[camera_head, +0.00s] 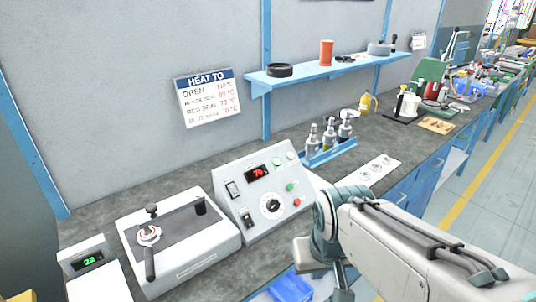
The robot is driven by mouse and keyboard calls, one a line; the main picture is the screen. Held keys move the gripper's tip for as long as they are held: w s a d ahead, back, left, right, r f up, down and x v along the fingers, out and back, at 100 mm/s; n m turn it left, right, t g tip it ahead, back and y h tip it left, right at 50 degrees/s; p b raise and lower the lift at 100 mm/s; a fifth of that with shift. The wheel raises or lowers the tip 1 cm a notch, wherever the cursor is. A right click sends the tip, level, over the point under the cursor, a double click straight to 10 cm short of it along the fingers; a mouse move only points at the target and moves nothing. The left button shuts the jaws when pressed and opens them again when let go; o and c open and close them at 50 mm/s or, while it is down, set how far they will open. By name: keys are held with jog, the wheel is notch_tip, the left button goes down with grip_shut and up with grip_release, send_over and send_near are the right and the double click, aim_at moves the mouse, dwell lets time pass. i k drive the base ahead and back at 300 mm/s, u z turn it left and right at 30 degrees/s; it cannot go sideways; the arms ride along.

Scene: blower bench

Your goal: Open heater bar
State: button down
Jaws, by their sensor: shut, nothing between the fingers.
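A white bench unit (195,262) with a dark top plate stands at the front left. On it are a red-and-white ringed pivot (149,236), a dark handle (150,265) pointing toward the front, and black knobs at the back. I cannot tell which part is the heater bar. A grey control box (238,222) to its right has a red display reading about 70, a black dial (271,206) and coloured buttons. My gripper (341,290) hangs low at the bottom centre, right of both units and touching neither. It is shut and empty, its tips hard to make out.
A wall sign (208,97) headed "HEAT TO" lists OPEN and seal temperatures. A small green-display unit (87,261) stands at far left. Several bottles in a blue rack (331,151) and a white panel (368,170) lie behind my arm. A blue bin (290,287) is below the bench.

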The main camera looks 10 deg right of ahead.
aim_at(152, 209)
jog(key=z, duration=0.35)
jog(key=k, duration=0.2)
jog(key=u, duration=1.4)
jog(key=i, duration=0.5)
jog(key=z, duration=0.05)
